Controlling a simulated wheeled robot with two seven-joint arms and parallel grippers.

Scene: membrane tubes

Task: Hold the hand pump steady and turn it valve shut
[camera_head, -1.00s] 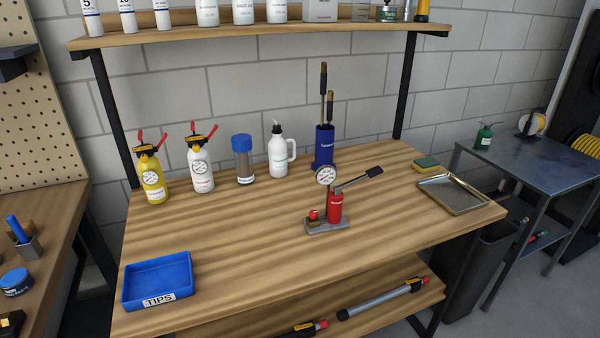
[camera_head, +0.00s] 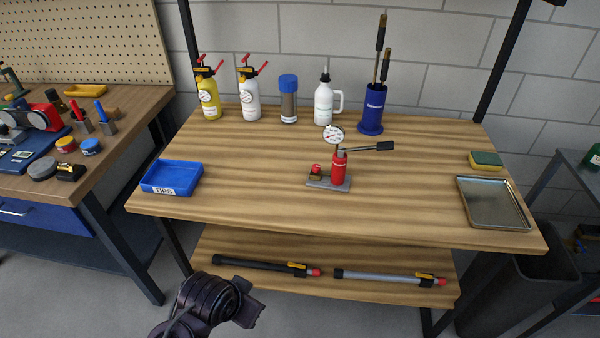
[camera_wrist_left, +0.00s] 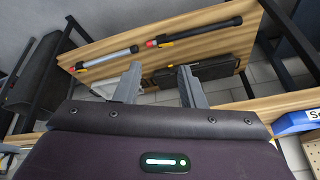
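The hand pump (camera_head: 339,168) stands upright on the workbench, a red cylinder on a grey base plate (camera_head: 328,185). A round white gauge (camera_head: 333,135) sits on top and a black lever handle (camera_head: 372,147) points right. A small red knob, apparently the valve (camera_head: 316,168), sits on a brass-coloured block at the base's left end. Part of my left arm shows low in the head view, in front of the bench and well short of the pump. In the left wrist view my left gripper (camera_wrist_left: 160,87) is open and empty, its fingers apart. My right gripper is not in view.
A blue TIPS tray (camera_head: 171,178) stands at the bench's left and a metal tray (camera_head: 494,203) at its right. Bottles and a blue holder (camera_head: 373,110) line the back. A black tube (camera_head: 262,266) and a grey tube (camera_head: 390,278) lie on the lower shelf. Bench around the pump is clear.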

